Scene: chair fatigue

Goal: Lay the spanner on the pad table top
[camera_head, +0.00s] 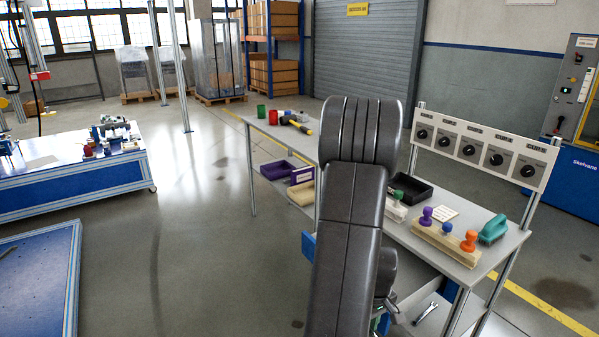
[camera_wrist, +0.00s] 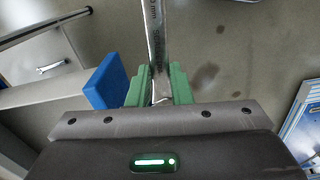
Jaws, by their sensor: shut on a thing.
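My gripper (camera_wrist: 163,84) has green fingers and is shut on a steel spanner (camera_wrist: 157,35). The spanner's shaft stretches up out of the top of the wrist view, over grey floor. In the head view my dark arm hides most of the gripper and the held spanner. The pad table top (camera_head: 450,259) is light grey and runs behind my arm. A second spanner (camera_head: 425,313) lies below the table top on a lower pale surface. It also seems to show in the wrist view (camera_wrist: 52,67).
A blue block (camera_wrist: 108,82) sits close beside the gripper.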

